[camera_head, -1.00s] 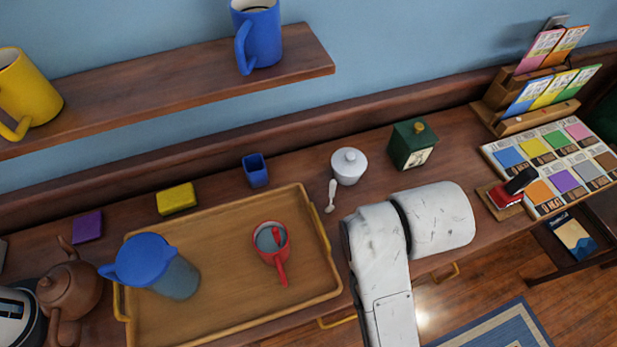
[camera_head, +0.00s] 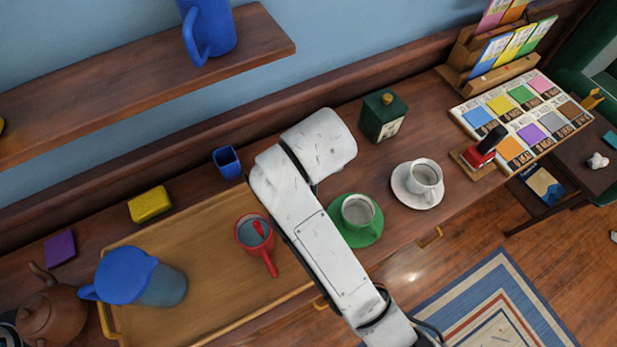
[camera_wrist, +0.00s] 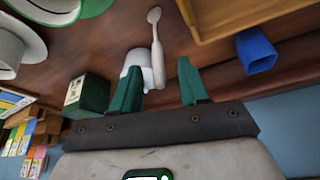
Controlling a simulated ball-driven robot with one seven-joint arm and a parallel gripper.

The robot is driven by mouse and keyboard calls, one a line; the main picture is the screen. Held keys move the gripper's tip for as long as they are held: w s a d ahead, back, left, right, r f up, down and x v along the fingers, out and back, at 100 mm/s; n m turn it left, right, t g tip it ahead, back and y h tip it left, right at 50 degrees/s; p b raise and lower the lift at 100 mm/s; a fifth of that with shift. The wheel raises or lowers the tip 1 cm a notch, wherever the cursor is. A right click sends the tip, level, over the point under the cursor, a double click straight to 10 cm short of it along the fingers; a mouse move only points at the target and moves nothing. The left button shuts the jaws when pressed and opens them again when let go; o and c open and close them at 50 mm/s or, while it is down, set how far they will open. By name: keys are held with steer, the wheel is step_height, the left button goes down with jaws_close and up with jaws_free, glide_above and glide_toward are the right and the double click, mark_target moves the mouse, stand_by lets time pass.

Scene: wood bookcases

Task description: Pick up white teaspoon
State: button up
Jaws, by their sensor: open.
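The white teaspoon (camera_wrist: 156,40) shows in the wrist view, its bowl at the top and its handle running down between my two green fingers. My gripper (camera_wrist: 158,66) is open, one finger on each side of the handle, with gaps on both sides. The white lidded pot (camera_wrist: 137,62) stands beside the spoon, partly behind my left finger. I cannot tell how far the fingertips are above the spoon. In the head view my white arm hides the spoon, the pot and my gripper.
Near my arm stand a blue cup (camera_head: 227,162), a dark green box (camera_head: 383,117), a green saucer (camera_head: 358,238) with a cup, and a white saucer (camera_head: 402,190) with a cup.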

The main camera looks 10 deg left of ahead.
steer(key=x, duration=0.3)
steer(key=shift+f, duration=0.1)
jaws_close()
stand_by(0.4)
